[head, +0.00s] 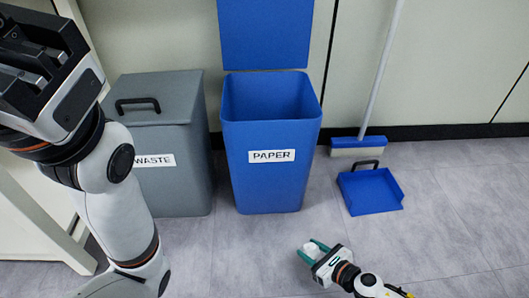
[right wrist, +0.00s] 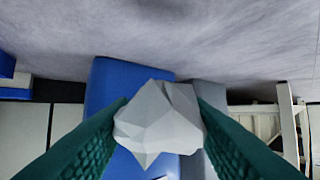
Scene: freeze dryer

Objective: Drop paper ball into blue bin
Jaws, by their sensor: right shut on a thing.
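The blue bin (head: 270,185), labelled PAPER, stands upright against the wall with its lid (head: 265,35) raised and its mouth open. It also shows in the right wrist view (right wrist: 112,80), behind the ball and upside down. My right gripper (head: 311,250) is low in front of the bin, a little to its right and apart from it. Its green fingers are shut on a crumpled white paper ball (right wrist: 158,122), which also shows in the head view (head: 311,250). My left gripper (head: 40,55) is at the top left; its fingertips cannot be made out.
A grey bin (head: 185,190) labelled WASTE, lid closed, stands left of the blue bin. A blue dustpan (head: 370,195) and a broom (head: 358,145) are to the right. A white frame (head: 35,235) stands at the far left. The floor at front right is clear.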

